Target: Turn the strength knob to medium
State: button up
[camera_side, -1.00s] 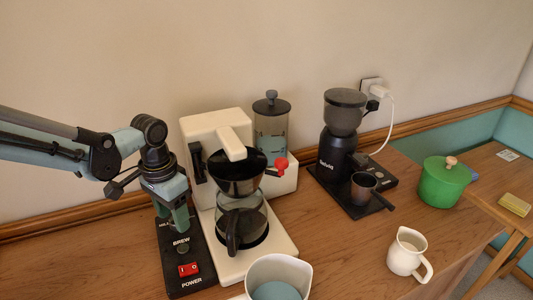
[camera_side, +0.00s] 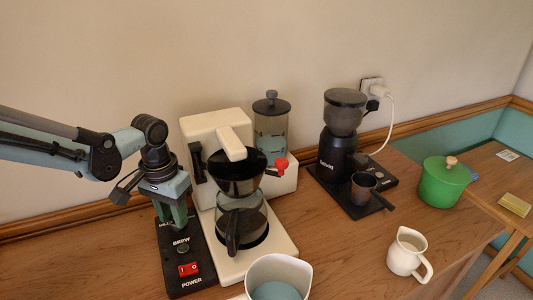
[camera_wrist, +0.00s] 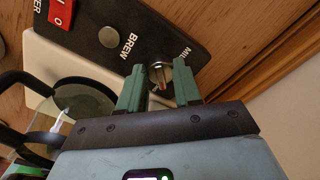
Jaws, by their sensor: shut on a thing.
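The strength knob (camera_wrist: 160,75) is a small round metallic knob at the end of the black control panel (camera_wrist: 100,22) in the wrist view. Lettering beside it is partly hidden, so its setting cannot be read. My gripper (camera_wrist: 159,88) is shut on the knob, with one green finger on each side. In the side view my gripper (camera_side: 173,217) points down at the back end of the panel (camera_side: 186,262) and hides the knob. The panel lies beside the white coffee maker (camera_side: 268,240).
The panel also carries a round BREW button (camera_side: 183,248) and a red POWER switch (camera_side: 188,269). A glass carafe (camera_side: 240,222) stands close by. A black grinder (camera_side: 337,155), a white jug (camera_side: 405,252) and a green pot (camera_side: 442,185) stand further right.

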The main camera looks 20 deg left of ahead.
jog(key=n, duration=0.4)
jog(key=shift+d+n, duration=0.1)
jog(key=shift+n, duration=0.2)
jog(key=n, duration=0.4)
jog(key=shift+w+d, duration=0.1)
dwell(0.4)
jog(key=o, duration=1)
jog(key=shift+r, duration=0.1)
notch_tip(320, 180, up, 12)
